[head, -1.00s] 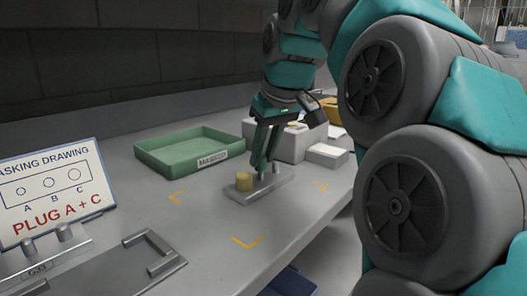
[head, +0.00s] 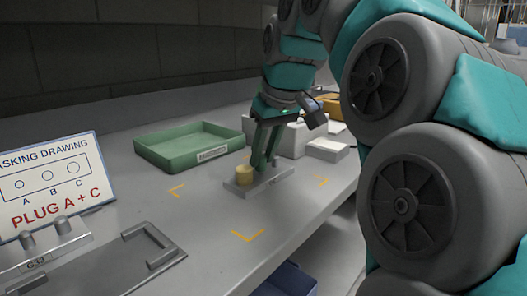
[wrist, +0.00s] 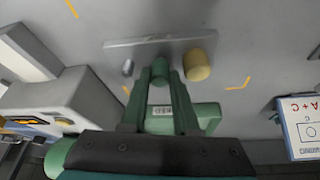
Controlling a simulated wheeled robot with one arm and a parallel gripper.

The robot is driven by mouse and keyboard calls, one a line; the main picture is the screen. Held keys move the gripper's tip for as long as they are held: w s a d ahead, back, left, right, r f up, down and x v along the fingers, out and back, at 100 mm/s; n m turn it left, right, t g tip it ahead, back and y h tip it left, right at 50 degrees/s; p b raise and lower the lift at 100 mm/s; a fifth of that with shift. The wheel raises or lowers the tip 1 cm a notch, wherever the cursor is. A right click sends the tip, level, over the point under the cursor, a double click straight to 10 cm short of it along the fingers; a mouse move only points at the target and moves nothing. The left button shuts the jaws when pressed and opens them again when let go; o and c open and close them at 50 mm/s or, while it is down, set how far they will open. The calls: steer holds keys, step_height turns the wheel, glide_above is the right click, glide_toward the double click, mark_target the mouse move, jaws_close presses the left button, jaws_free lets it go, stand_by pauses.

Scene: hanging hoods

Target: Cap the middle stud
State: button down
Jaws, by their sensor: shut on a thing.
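A grey bar-shaped plate (head: 272,183) lies on the bench with studs in a row. A tan cap (head: 245,174) sits at its left end; it shows at the right in the wrist view (wrist: 197,65). A bare metal stud (wrist: 128,68) stands at the other end. My gripper (head: 262,163) is over the middle of the plate. In the wrist view my gripper (wrist: 161,72) is shut on a green cylindrical cap (wrist: 160,68), in line between the tan cap and the bare stud. The middle stud is hidden; I cannot tell whether the green cap is seated.
A green tray (head: 150,157) stands behind the plate. White boxes (head: 325,150) stand at the right. A drawing sign (head: 50,185) reading "PLUG A + C" and another studded fixture (head: 45,255) are at the left. Yellow corner marks (head: 247,236) surround the plate on clear bench.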

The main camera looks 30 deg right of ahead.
steer(key=shift+f, duration=0.45)
stand_by(0.4)
steer(key=c, duration=0.6)
jaws_free()
steer(key=v, duration=0.7)
steer(key=shift+s+r, duration=0.15)
steer(key=shift+r, duration=0.25)
